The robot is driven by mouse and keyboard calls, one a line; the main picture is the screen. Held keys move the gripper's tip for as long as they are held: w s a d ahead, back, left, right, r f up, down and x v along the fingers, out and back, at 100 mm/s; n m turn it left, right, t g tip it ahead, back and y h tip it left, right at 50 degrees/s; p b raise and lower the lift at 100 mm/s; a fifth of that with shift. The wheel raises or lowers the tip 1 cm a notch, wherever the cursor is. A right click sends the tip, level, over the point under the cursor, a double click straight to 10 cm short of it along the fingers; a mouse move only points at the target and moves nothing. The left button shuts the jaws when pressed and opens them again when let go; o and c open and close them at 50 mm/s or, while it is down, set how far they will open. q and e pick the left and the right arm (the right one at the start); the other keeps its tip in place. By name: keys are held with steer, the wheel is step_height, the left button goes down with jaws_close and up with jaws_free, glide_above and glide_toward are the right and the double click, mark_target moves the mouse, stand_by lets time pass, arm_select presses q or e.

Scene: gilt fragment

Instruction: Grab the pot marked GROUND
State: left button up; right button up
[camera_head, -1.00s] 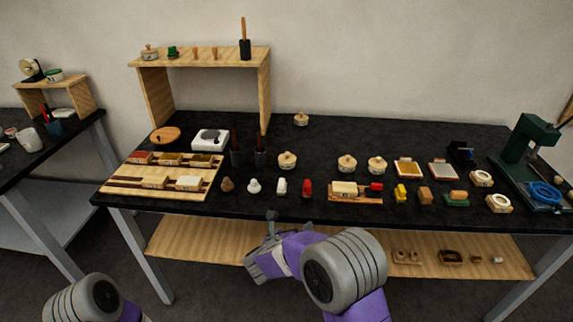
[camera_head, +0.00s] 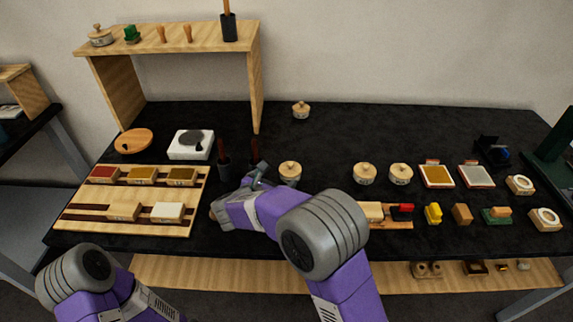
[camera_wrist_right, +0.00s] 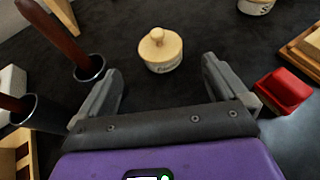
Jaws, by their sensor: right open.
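A cream lidded pot (camera_head: 290,172) with a round knob stands upright on the black table. In the right wrist view the same pot (camera_wrist_right: 163,54) is ahead, between the lines of the two fingers, with a dark label too small to read surely. My right gripper (camera_head: 259,181) is open and empty, close to this pot on its left and near side in the head view. Both fingers show in the wrist view (camera_wrist_right: 163,72). Similar pots (camera_head: 364,173) (camera_head: 401,174) stand further right, and another (camera_head: 301,109) at the back. My left gripper is out of view.
Dark cups with wooden handles (camera_wrist_right: 88,68) stand left of the pot. A red block (camera_wrist_right: 284,92) lies to the right in the wrist view. A wooden tray (camera_head: 190,224) and raised shelf (camera_head: 165,38) are left.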

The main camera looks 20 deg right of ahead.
mark_target(289, 170)
steer(key=b+x, duration=0.1)
steer(key=x, duration=0.4)
steer(key=shift+d+f, duration=0.2)
steer(key=shift+d, duration=0.05)
steer(key=x, duration=0.2)
steer(key=b+x, duration=0.1)
steer(key=x, duration=0.1)
steer(key=shift+w+d+f, duration=0.1)
steer(key=shift+w+f, duration=0.2)
steer(key=shift+f, duration=0.1)
steer(key=shift+w+d+f, duration=0.1)
steer(key=shift+w+d, duration=0.2)
steer(key=shift+w, duration=0.05)
steer(key=c, duration=1.1)
steer(key=shift+c, duration=0.6)
